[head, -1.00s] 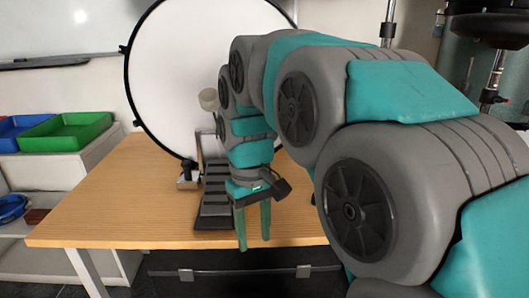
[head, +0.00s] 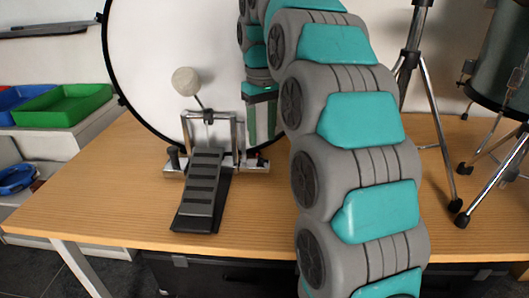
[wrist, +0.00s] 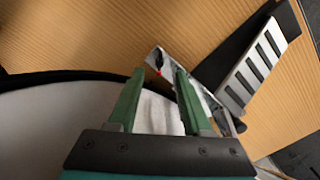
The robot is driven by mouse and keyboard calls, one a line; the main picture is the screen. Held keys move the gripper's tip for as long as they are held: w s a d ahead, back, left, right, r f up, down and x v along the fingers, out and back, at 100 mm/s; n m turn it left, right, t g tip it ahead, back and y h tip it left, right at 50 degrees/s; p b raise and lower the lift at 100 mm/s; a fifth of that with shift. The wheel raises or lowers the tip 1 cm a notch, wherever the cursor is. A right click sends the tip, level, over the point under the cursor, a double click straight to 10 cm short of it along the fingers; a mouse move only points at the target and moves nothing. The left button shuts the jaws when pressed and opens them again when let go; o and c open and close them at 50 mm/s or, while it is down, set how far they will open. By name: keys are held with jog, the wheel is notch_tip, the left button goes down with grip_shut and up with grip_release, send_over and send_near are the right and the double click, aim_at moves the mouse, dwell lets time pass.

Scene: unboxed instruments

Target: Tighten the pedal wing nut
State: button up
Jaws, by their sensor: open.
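The drum pedal's ridged footboard (head: 203,185) stands on the wooden table, with a metal frame and a round pale beater (head: 186,81) above it. In the wrist view the footboard (wrist: 250,75) lies at upper right, beside the pedal's metal base plate (wrist: 205,100). In the wrist view a small red part and a dark part (wrist: 157,60) at the plate's end show between and just beyond my fingertips (wrist: 159,72). I cannot tell clearly which is the wing nut, nor whether the fingers touch it.
The bass drum's white head (head: 150,65) and black hoop stand close behind the pedal and my gripper. Chrome stand legs (head: 440,140) stand to the right. The table (head: 100,190) is clear at front left. Green and blue trays sit on a side shelf.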

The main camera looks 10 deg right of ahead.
aim_at(262, 159)
jog(key=shift+f, duration=3.05)
grip_shut()
